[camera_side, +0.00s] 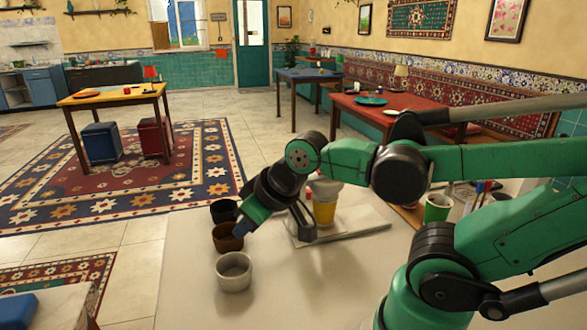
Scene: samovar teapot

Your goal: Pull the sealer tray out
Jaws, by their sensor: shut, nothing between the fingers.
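A pale flat plate (352,232), which looks like the sealer tray, lies low on the counter right of my gripper. A yellow cup (324,213) stands at it, with a whitish part above the cup that my arm partly hides. My gripper (243,227) is shut and empty, pointing down and left, with a bluish tip near the brown bowl. I cannot tell whether the gripper touches the bowl.
A black cup (224,210), a brown bowl (228,237) and a white bowl (234,271) stand in a row at the left edge of the pale counter (300,290). A green cup (437,208) stands at the right. The counter's front middle is clear.

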